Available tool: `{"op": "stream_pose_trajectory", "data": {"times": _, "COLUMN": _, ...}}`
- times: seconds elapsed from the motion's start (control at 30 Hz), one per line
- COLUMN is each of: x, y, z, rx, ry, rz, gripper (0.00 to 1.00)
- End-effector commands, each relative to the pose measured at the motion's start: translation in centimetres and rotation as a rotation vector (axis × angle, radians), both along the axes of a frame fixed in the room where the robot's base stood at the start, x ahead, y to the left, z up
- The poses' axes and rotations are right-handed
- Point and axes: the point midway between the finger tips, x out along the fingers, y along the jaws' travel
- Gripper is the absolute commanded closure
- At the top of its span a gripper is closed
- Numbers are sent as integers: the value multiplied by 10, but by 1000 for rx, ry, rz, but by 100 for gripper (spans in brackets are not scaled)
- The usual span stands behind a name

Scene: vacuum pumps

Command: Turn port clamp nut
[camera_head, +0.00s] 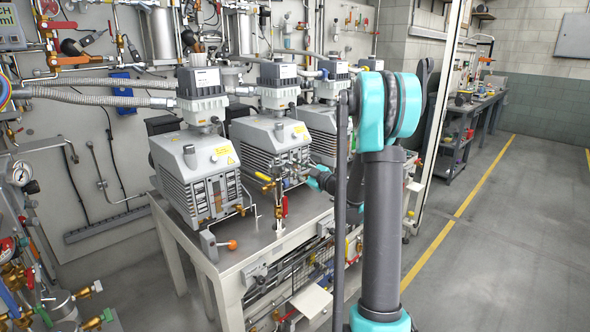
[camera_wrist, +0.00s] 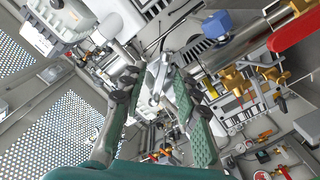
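In the wrist view, my gripper (camera_wrist: 151,84) has its two green-padded fingers spread apart. A silver metal fitting (camera_wrist: 156,80) shows in the gap between the fingertips. It may be the port clamp with its nut, but the nut itself is too small to make out. I cannot tell whether either finger touches the fitting. In the head view, the middle vacuum pump (camera_head: 268,135) stands on the bench, and the teal end of my arm reaches its front right side. My arm hides part of that area, and the fingers are not clear there.
The bench (camera_head: 262,243) carries more pumps, a left one (camera_head: 195,170) and a right one (camera_head: 322,117). A small valve with a red handle (camera_head: 284,207) stands upright at the bench's front. Hoses (camera_head: 95,97) run along the wall. The floor (camera_head: 510,220) at right is clear.

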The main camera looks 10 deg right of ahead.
Motion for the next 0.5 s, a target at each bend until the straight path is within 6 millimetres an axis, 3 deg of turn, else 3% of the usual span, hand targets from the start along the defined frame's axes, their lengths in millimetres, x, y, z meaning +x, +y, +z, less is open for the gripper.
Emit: {"op": "stream_pose_trajectory", "data": {"times": 0.5, "x": -13, "y": -9, "z": 0, "rx": 0, "ry": 0, "rz": 0, "gripper": 69}}
